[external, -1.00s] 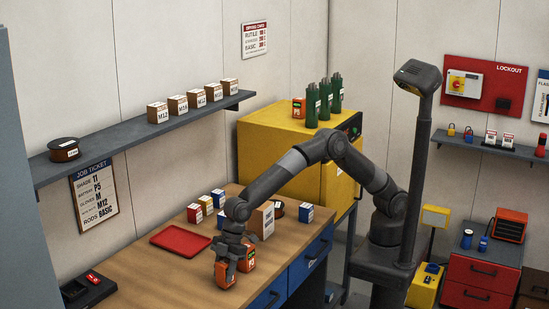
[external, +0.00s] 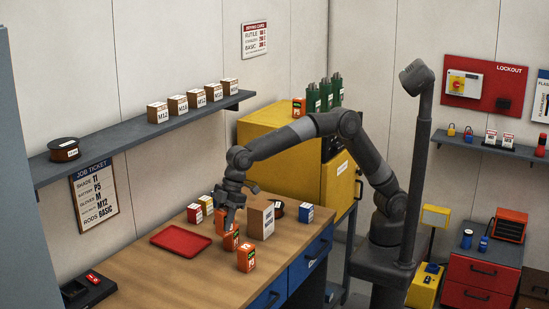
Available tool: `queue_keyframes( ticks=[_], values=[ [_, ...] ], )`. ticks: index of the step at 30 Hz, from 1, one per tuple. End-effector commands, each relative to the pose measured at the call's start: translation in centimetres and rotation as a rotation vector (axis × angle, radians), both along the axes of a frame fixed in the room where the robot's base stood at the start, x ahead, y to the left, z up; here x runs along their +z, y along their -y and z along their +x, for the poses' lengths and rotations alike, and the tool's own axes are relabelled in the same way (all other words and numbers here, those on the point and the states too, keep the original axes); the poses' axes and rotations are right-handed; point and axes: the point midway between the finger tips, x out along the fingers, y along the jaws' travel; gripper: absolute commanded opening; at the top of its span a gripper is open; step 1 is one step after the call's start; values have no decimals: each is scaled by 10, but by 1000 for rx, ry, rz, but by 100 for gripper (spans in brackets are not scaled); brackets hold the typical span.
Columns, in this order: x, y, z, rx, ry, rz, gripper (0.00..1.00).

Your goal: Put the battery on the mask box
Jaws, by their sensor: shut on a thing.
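My gripper (external: 232,213) is shut on an orange battery (external: 231,239) over the wooden bench, and its fingers hide the battery's top. I cannot tell how far the battery is off the bench. A second orange battery (external: 246,258) stands upright just in front and to the right of it. A third orange block (external: 298,107), marked P5, stands on the yellow cabinet.
A red tray (external: 180,241) lies on the bench to the left. The bench front is clear. A job ticket (external: 95,197) hangs on the wall.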

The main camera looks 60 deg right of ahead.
Motion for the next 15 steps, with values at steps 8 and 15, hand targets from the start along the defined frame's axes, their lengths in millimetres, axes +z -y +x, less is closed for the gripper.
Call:
queue_keyframes(
  ticks=[8, 15],
  values=[
    [49, 124, 46, -173, 12, -7, 5],
    [78, 231, 61, -327, 11, -4, 5]
  ],
)
